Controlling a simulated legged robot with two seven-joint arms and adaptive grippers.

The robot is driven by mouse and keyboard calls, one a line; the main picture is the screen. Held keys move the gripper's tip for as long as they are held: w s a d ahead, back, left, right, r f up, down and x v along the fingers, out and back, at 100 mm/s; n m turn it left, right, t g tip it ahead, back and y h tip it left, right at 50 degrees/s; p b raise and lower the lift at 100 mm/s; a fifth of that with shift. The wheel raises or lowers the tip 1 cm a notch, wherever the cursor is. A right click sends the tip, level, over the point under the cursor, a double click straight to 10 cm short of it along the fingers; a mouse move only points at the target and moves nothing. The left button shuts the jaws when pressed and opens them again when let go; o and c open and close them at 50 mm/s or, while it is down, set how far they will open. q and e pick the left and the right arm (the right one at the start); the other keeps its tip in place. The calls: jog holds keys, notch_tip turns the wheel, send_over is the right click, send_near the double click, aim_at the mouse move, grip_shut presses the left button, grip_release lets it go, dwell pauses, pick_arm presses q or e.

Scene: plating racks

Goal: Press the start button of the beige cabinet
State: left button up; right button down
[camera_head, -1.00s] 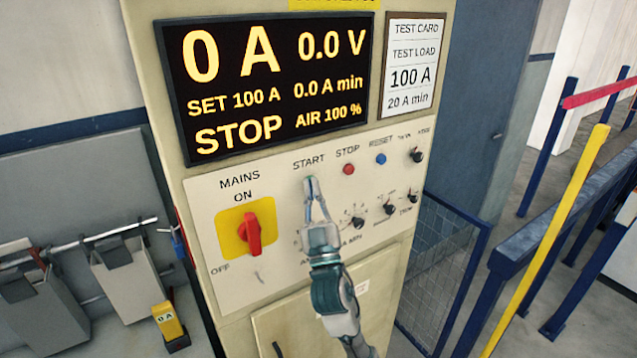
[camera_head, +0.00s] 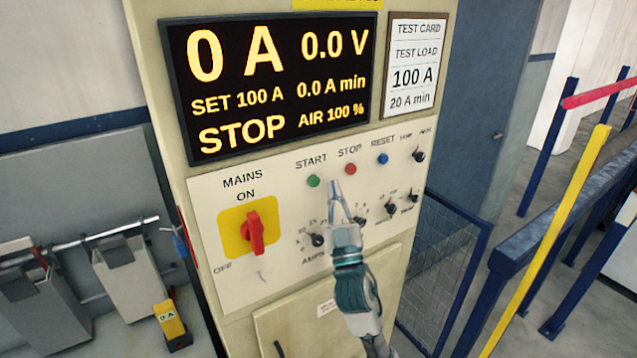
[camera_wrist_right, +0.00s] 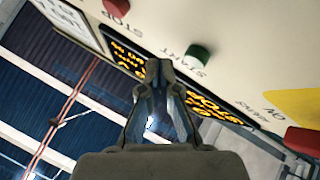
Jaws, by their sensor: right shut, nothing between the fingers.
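The beige cabinet (camera_head: 292,291) stands in the middle of the head view. Its green start button (camera_head: 313,181) is in plain sight under the word START, and it also shows in the right wrist view (camera_wrist_right: 200,54). The display (camera_head: 270,85) reads 0 A, 0.0 V and STOP. The red mains switch (camera_head: 254,233) sits on a yellow plate, its handle near upright. My right gripper (camera_head: 334,184) is shut and empty, its tips just right of the green button and below the red stop button (camera_head: 350,169). Whether the tips touch the panel I cannot tell. My left gripper is out of view.
A blue reset button (camera_head: 383,158) and several black knobs, one of them at the panel's lower middle (camera_head: 317,240), lie close around my gripper. A test card (camera_head: 413,65) is beside the display. Blue railings (camera_head: 560,215) stand to the right.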

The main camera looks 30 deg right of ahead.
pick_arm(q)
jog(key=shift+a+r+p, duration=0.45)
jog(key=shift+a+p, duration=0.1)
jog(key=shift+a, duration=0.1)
pick_arm(e)
jog(key=s, duration=0.5)
jog(key=shift+a, duration=0.2)
jog(key=shift+d, duration=0.2)
